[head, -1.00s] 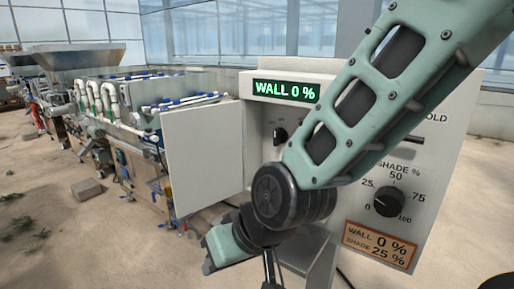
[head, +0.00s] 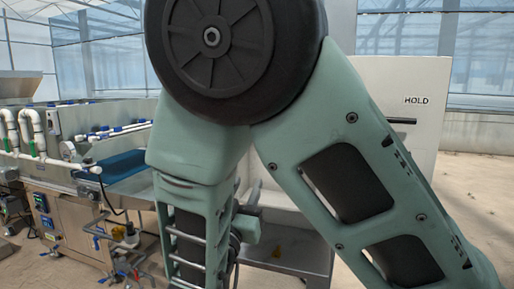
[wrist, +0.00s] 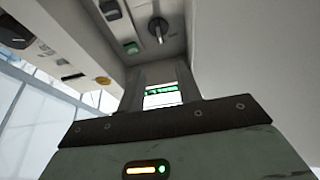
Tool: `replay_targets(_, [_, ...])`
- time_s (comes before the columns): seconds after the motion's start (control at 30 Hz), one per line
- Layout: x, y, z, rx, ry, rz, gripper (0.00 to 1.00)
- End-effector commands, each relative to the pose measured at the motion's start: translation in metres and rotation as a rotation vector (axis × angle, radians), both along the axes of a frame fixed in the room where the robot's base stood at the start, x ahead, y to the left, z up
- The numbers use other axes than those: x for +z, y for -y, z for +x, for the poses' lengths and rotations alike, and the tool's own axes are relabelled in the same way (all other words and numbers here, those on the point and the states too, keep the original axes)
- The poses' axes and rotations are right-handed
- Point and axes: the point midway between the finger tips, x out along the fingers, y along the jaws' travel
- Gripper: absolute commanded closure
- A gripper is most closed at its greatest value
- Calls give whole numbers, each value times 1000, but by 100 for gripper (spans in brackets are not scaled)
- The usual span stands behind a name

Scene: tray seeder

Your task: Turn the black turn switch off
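In the wrist view a dark turn handle on a round base, likely the black turn switch (wrist: 158,30), is on a pale panel at the top centre. My gripper (wrist: 160,78) points toward that panel below the switch, apart from it in the picture. In the head view my arm covers the middle, hiding the gripper's tips and the switch.
A white cabinet with a HOLD label (head: 416,100) stands behind my arm. A seeding machine (head: 75,205) with white pipes is at left. The wrist view shows a green-lit element (wrist: 131,47) and an orange round part (wrist: 103,80). Bare floor lies at right.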

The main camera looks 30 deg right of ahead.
Motion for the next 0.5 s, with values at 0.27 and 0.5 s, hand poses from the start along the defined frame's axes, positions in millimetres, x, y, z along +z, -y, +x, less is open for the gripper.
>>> replay_targets(0.27, [19,30,22,-5,2,0,65])
replay_targets(0.5, [38,67,51,-4,1,1,65])
